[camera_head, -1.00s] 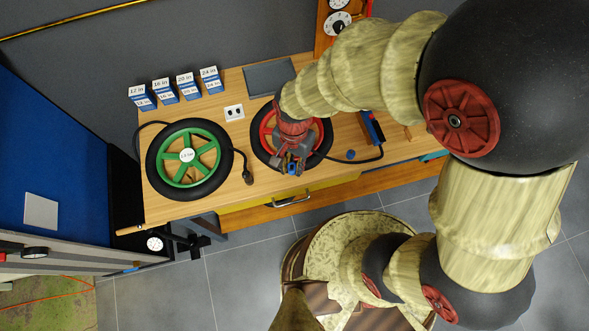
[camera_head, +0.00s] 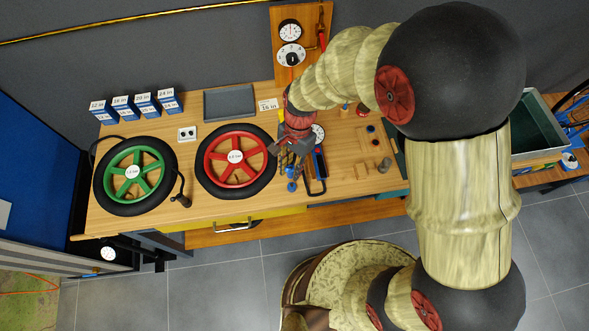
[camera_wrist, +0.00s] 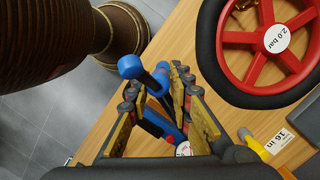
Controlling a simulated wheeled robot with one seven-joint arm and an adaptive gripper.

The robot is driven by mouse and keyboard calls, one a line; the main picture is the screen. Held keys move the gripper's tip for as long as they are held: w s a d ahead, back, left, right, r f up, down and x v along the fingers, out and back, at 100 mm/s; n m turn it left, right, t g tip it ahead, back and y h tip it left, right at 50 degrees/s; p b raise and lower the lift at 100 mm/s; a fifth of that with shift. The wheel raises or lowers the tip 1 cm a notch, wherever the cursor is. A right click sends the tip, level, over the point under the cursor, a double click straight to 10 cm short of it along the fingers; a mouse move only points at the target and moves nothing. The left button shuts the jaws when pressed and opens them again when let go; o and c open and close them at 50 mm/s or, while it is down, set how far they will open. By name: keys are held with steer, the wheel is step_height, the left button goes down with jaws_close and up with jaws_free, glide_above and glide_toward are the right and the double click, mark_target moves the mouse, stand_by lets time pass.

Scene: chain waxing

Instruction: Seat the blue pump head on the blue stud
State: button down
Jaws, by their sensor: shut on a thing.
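My gripper (camera_wrist: 155,92) is shut on the blue pump head (camera_wrist: 162,76), whose blue and dark body shows between the fingertips. In the head view my gripper (camera_head: 288,160) hangs over the bench right of the red wheel, with the blue pump head (camera_head: 290,171) at its tips.
The red wheel (camera_head: 209,171) lies left of my gripper, and the green wheel (camera_head: 108,184) farther left. The pump (camera_head: 319,161) with its blue body stands close right of my gripper. Labelled boxes (camera_head: 123,110) and a grey tray (camera_head: 229,103) are at the back.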

steer(key=shift+d+f+b, duration=0.15)
steer(key=shift+f+b, duration=0.35)
steer(key=shift+f, duration=0.1)
steer(key=b, duration=0.3)
glide_above(291, 184)
step_height(291, 184, down, 4)
steer(key=shift+w+d+f, duration=0.1)
steer(key=shift+w+d, duration=0.05)
steer(key=shift+f+b, duration=0.35)
steer(key=shift+f, duration=0.25)
steer(key=shift+x, duration=1)
stand_by(1.7)
steer(key=shift+w, duration=0.2)
steer(key=c, duration=1.6)
jaws_free()
steer(key=shift+o, duration=0.3)
steer(key=v, duration=1.2)
steer(key=shift+d, duration=0.15)
